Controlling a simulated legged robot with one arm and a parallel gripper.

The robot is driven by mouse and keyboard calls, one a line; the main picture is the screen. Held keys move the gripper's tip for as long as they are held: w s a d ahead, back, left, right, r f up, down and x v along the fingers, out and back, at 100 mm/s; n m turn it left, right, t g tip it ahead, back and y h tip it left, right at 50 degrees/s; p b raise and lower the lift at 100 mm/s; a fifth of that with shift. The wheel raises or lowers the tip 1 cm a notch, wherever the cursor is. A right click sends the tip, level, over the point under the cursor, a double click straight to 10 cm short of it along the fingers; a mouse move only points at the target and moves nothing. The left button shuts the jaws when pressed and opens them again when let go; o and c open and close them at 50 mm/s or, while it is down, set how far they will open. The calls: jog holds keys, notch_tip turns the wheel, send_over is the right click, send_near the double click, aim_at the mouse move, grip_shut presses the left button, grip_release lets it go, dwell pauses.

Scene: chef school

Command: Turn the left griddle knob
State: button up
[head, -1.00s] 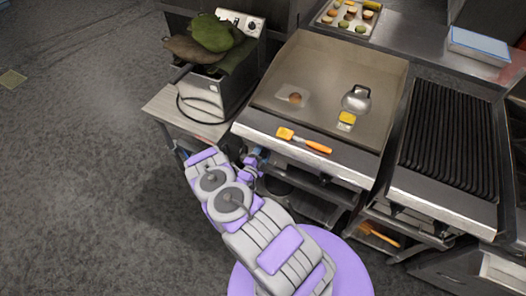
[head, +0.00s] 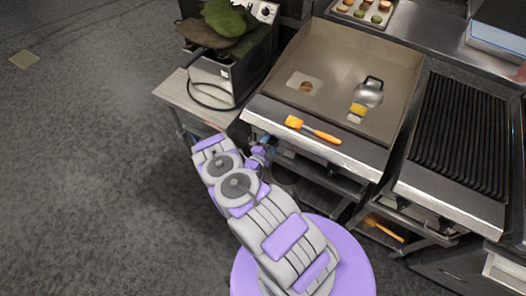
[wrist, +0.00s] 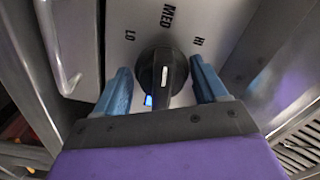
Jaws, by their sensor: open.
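The black griddle knob (wrist: 161,72) shows in the wrist view on a pale panel marked LO, MED and HI. Its white mark points up, slightly right, toward MED. My gripper (wrist: 163,82) is open, with one blue finger on each side of the knob and a visible gap on both sides. In the head view my gripper (head: 260,158) is at the front left of the griddle (head: 335,75), just under its front edge. The knob is hidden in the head view.
An orange brush (head: 313,130) lies on the griddle's front ledge. A fryer (head: 225,75) stands on a side table at left, and a ribbed grill (head: 460,135) is at right. A metal handle (wrist: 58,45) is left of the knob. Floor at left is clear.

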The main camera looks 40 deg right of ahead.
jog(key=p+v, duration=0.1)
jog(key=v, duration=1.6)
jog(key=shift+f, duration=0.1)
